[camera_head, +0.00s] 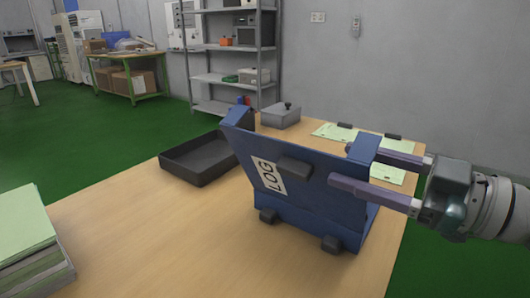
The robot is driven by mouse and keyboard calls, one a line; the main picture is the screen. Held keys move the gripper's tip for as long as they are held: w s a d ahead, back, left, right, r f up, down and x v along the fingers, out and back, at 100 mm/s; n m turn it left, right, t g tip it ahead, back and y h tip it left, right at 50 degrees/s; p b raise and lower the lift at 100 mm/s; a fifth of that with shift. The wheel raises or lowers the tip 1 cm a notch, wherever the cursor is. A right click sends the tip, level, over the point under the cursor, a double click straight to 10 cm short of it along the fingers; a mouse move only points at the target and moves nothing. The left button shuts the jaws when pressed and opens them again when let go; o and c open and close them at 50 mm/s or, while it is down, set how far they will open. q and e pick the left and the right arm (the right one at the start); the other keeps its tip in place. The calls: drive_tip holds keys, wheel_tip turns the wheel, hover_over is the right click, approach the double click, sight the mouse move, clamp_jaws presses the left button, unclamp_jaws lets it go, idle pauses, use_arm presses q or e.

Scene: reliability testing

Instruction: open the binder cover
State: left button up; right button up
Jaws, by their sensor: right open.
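The blue binder (312,210) sits upright on the wooden table, with a white LOG label (269,176) and a dark block (295,167) on its near face. Small dark feet show at its bottom edge. My right gripper (354,166) comes in from the right with its two purple fingers apart. One finger lies in front of the binder's right end, and the other reaches the upper right part behind it. I cannot tell whether either finger touches the binder. My left gripper is not in view.
A black tray (200,160) stands left of the binder, and a grey box (280,115) is behind it. Green sheets (336,132) lie at the table's back right. A stack of green-topped papers (27,225) is at the front left. The table's (170,235) front middle is clear.

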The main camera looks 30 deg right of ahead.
drive_tip(key=shift+v, duration=2.2)
drive_tip(key=shift+s+d+p, duration=0.1)
drive_tip(key=shift+p, duration=0.25)
drive_tip(key=p+v, duration=0.2)
drive_tip(key=v, duration=0.9)
drive_tip(key=shift+s+p, duration=0.1)
drive_tip(key=shift+p, duration=0.25)
